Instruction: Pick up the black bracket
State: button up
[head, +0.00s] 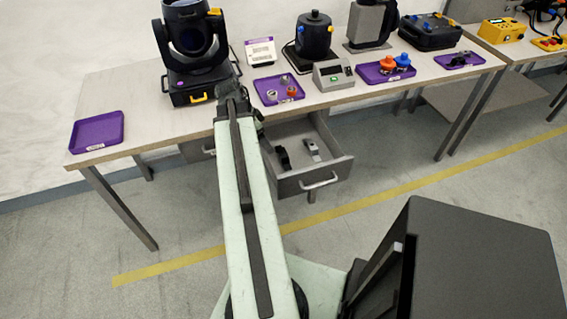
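A small black piece, which looks like the black bracket (283,157), lies in the open drawer (330,167) under the workbench. A similar grey and white bracket (312,149) lies just to its right, apart from it. My gripper (236,70) is at the far end of my pale green arm, above the bench and well above and left of the drawer. It is small and dark against the dark stage light behind it. I cannot see its fingers clearly or whether it holds anything. My arm hides the left part of the drawer.
The bench (140,95) holds a black moving-head light (190,40), an empty purple tray (97,131), a purple tray of small parts (265,90), a grey box with a display (333,74) and other equipment. The drawer handle (320,183) juts forward. Floor in front is clear.

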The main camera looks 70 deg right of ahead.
aim_at(283, 152)
jog(key=shift+m+g, duration=0.3)
jog(key=shift+m, duration=0.6)
jog(key=s+d+f+b, duration=0.1)
jog(key=s+f+b, duration=0.1)
jog(key=s+d+f+b, duration=0.1)
jog(key=s+f+b, duration=0.1)
jog(key=f+b, duration=0.1)
jog(key=s+d+f+b, duration=0.1)
jog(key=f+b, duration=0.1)
jog(key=f, duration=0.1)
jog(key=shift+s+d+b, duration=0.35)
jog(key=shift+s, duration=0.05)
jog(key=shift+r, duration=0.15)
jog(key=shift+c, duration=0.3)
jog(key=c, duration=1.5)
